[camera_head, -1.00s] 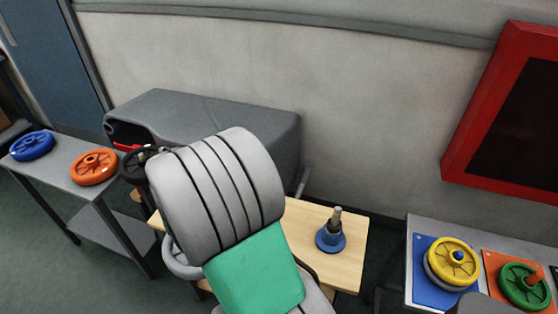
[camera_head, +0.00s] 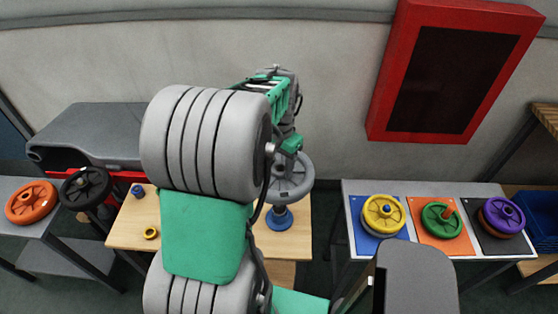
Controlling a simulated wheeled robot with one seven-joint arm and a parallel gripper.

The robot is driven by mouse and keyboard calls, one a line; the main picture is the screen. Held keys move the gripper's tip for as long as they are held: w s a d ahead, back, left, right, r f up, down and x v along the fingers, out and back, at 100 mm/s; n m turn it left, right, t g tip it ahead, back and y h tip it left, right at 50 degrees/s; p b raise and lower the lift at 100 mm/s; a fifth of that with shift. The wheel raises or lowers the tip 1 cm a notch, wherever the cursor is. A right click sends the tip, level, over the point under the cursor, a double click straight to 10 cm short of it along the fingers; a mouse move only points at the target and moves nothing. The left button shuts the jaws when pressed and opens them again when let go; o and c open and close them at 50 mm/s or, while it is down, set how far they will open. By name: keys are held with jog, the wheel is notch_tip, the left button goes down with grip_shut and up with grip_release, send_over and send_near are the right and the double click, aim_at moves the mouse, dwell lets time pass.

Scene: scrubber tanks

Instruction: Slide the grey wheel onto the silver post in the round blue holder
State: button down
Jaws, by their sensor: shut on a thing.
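The grey wheel (camera_head: 292,180) is held by my gripper (camera_head: 290,152), above the right part of a pale wooden table. My gripper is shut on the wheel; its fingertips are small and partly hidden. The round blue holder (camera_head: 279,219) stands on the table just below the wheel in the picture. The silver post is mostly hidden behind the wheel. I cannot tell whether the post is inside the wheel's hole or behind it, or how high the wheel is above the base.
A small blue part (camera_head: 137,191) and a yellow ring (camera_head: 150,233) lie on the wooden table (camera_head: 125,230). Yellow (camera_head: 384,213), green (camera_head: 442,220) and purple (camera_head: 503,216) wheels sit on the right table. Orange (camera_head: 32,201) and black (camera_head: 86,187) wheels are at left.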

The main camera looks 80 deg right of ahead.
aim_at(279, 179)
jog(key=shift+f+b, duration=1.95)
jog(key=shift+f, duration=0.9)
jog(key=shift+w+a+f, duration=0.1)
jog(key=shift+f, duration=0.15)
jog(key=shift+f, duration=0.2)
jog(key=shift+f+b, duration=0.5)
jog(key=shift+b, duration=0.05)
jog(key=shift+f, duration=0.15)
jog(key=shift+f+b, duration=0.55)
jog(key=shift+f, duration=0.2)
jog(key=shift+f+b, duration=1)
jog(key=shift+f, duration=0.8)
dwell(1.5)
